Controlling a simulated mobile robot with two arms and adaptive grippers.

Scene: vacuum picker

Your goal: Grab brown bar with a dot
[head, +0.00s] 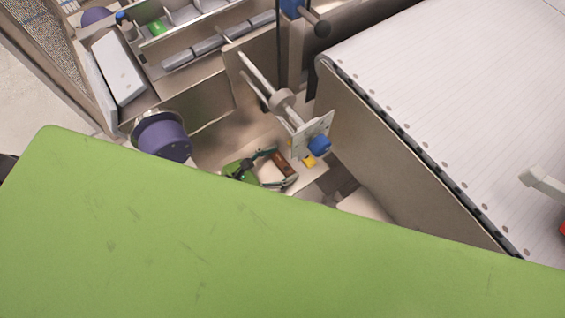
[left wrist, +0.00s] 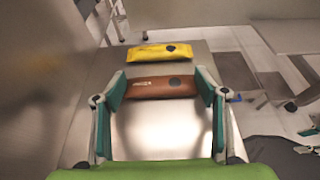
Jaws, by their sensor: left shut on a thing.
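The brown bar (left wrist: 161,87) has a dark round dot near its right end. In the left wrist view it lies crosswise between the two fingers of my left gripper (left wrist: 160,86), which touch its ends. In the head view the brown bar (head: 283,164) shows beyond the green surface, with my left gripper (head: 279,167) around it. My left gripper is shut on it.
A large green surface (head: 150,230) covers the front of the head view. A conveyor with a white belt (head: 450,90) stands at the right. A post with a plate and blue knob (head: 319,145) stands close to my left gripper. A metal wall (left wrist: 40,80) rises at left.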

